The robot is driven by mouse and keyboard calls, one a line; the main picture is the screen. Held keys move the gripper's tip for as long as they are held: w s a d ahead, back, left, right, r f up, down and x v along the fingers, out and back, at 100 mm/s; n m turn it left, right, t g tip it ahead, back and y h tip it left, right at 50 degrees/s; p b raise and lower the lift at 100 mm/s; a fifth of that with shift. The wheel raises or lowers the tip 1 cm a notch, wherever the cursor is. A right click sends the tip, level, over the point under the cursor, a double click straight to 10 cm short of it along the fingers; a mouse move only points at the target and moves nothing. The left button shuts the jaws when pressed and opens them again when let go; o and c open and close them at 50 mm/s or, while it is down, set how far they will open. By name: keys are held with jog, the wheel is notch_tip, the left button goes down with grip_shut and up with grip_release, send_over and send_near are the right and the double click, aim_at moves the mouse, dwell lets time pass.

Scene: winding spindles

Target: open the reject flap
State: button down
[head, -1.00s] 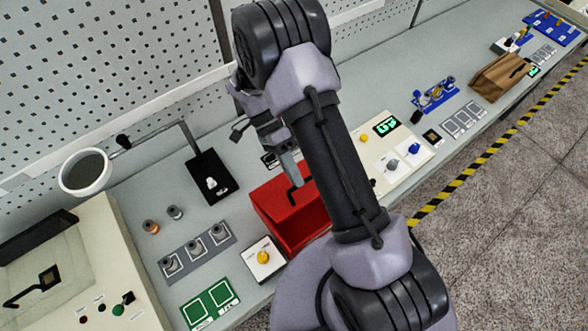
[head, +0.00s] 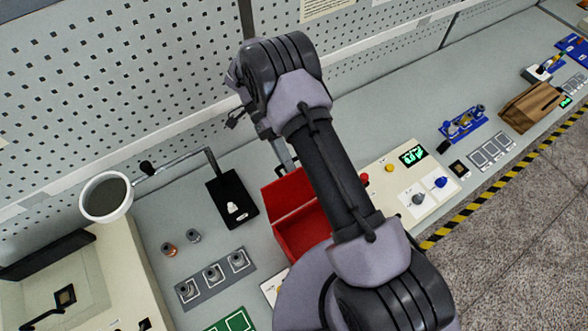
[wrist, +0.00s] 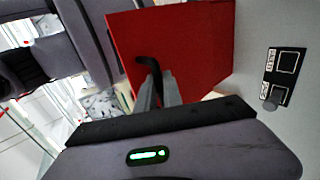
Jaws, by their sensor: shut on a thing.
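The red reject box (head: 302,236) sits on the bench, partly hidden behind my arm in the head view. Its red flap (head: 287,193) stands raised at the back edge, and the box interior shows below it. In the wrist view the flap (wrist: 195,45) fills the upper middle, with a black hooked handle (wrist: 148,62) on it. My gripper (wrist: 156,88) is shut on this handle. In the head view my gripper (head: 284,158) is at the flap's top edge; its fingertips and the handle are mostly hidden there.
A control panel (head: 414,188) with knobs is close on the right. The perforated back wall rises behind.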

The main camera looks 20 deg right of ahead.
jog(key=shift+w+a+f, duration=0.2)
jog(key=shift+w+f, duration=0.05)
jog(key=shift+w, duration=0.35)
jog(key=c, duration=1.5)
grip_release()
jog(key=shift+r, duration=0.1)
jog(key=s+r, duration=0.1)
jog(key=s, duration=0.4)
jog(key=s+d+r+b, duration=0.1)
jog(key=s+r, duration=0.1)
jog(key=s, duration=0.3)
jog(key=s+d+r, duration=0.1)
jog(key=s+r, duration=0.1)
jog(key=s, duration=0.4)
jog(key=shift+d+b, duration=0.15)
jog(key=shift+b, duration=0.15)
